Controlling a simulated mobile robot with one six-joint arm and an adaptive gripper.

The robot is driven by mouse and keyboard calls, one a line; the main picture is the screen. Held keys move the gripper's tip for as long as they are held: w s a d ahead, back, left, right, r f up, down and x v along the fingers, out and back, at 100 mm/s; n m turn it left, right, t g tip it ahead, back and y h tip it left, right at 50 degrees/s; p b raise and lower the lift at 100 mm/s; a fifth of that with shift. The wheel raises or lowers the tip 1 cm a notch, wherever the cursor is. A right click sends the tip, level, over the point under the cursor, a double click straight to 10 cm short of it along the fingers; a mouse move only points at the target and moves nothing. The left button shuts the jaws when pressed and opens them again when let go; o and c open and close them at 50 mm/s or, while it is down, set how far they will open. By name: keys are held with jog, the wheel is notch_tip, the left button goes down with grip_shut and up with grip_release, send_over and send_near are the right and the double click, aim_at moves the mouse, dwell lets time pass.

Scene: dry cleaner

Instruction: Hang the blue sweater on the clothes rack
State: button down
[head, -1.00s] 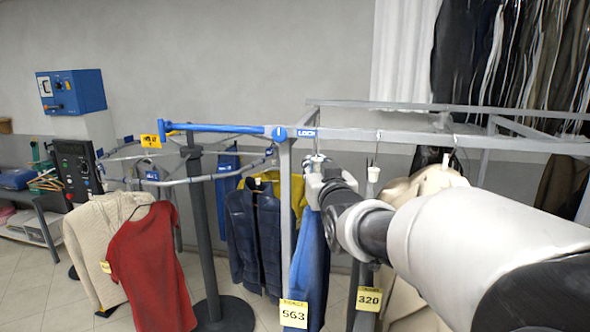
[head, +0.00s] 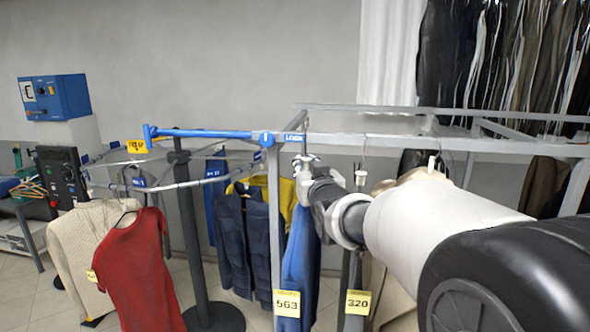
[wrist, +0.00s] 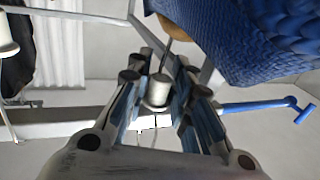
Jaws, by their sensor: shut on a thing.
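The blue sweater (head: 300,262) hangs below my gripper in the head view, beside a grey rack post. Its blue knit fabric (wrist: 250,40) fills the top right of the wrist view. My gripper (head: 306,165) is just under the clothes rack's grey top rail (head: 400,142). In the wrist view my gripper (wrist: 157,92) is shut on the white grip piece (wrist: 158,88) of the sweater's hanger. The hook end is close to the rail. I cannot tell whether it rests over it.
A blue lever (head: 205,133) crosses the rack's left end. Tags 563 (head: 287,303) and 320 (head: 358,302) hang below. A red garment (head: 138,265), a cream knit (head: 80,250) and a navy vest (head: 243,240) hang to the left.

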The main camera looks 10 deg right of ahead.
jog(key=shift+w+d+r, duration=0.1)
jog(key=shift+w+d, duration=0.1)
jog(key=shift+w, duration=0.4)
jog(key=shift+w+d, duration=0.2)
jog(key=shift+w, duration=0.35)
jog(key=shift+f+b, duration=1.6)
jog(key=shift+b, duration=0.25)
jog(key=shift+f+b, duration=0.2)
jog(key=shift+b, duration=0.3)
dwell(0.3)
jog(key=c, duration=1.3)
grip_release()
jog(key=shift+f, duration=0.1)
jog(key=shift+f, duration=0.1)
